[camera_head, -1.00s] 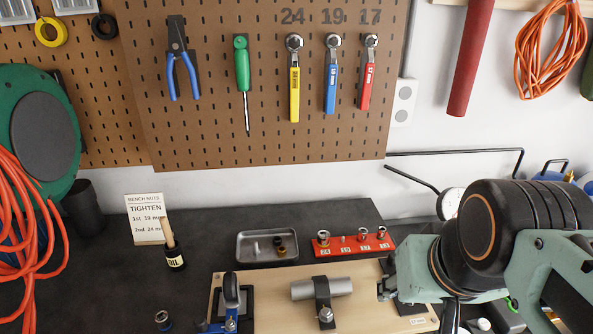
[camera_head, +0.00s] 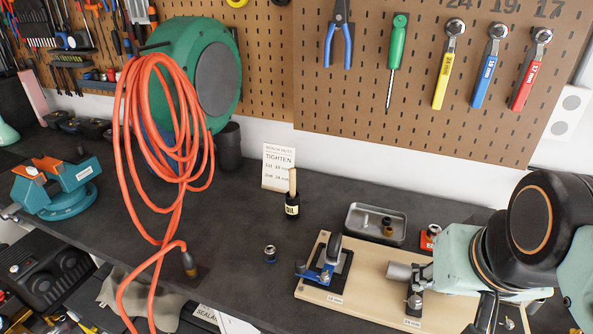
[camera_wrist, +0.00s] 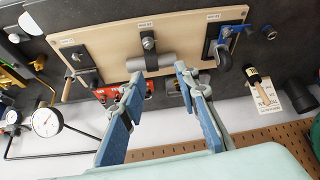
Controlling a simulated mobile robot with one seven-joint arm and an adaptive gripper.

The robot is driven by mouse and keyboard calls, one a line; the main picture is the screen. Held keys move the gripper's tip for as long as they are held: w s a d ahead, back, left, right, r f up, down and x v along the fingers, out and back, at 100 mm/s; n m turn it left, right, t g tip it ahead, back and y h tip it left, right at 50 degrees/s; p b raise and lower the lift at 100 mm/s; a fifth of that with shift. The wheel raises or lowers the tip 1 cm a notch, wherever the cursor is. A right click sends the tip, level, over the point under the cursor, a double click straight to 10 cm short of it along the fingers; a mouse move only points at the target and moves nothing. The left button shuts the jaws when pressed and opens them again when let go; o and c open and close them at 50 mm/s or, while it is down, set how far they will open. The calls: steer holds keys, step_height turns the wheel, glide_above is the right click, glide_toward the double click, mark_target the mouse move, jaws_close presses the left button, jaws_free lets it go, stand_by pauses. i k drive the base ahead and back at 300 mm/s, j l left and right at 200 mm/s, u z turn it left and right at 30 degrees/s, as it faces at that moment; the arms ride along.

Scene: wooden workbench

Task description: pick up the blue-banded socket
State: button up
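The blue-banded socket (camera_head: 270,254) is small and dark with a blue band. It stands alone on the dark bench top, left of the wooden board, in the head view. In the wrist view a small dark piece that looks like it (camera_wrist: 269,33) shows near the top right, beyond the board's end. My gripper (camera_wrist: 158,72) is open and empty, its two blue-padded fingers apart. It is well away from the socket, near the board's middle in the wrist view. In the head view my arm is at the right and the fingers cannot be made out.
The wooden board (camera_head: 362,291) carries a blue-handled clamp (camera_head: 326,272) and a grey cylinder (camera_head: 400,271). Orange hose (camera_head: 160,150) hangs at left. Bench around the socket is clear.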

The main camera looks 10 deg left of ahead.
mark_target(269, 251)
steer(key=u, duration=1.05)
steer(key=j+z, duration=0.2)
steer(key=k+j+z, duration=0.25)
steer(key=j, duration=0.15)
steer(key=z, duration=1.35)
steer(key=j+u, duration=0.1)
steer(key=u, duration=1.35)
steer(key=i+j+z, duration=0.2)
steer(key=j, duration=0.15)
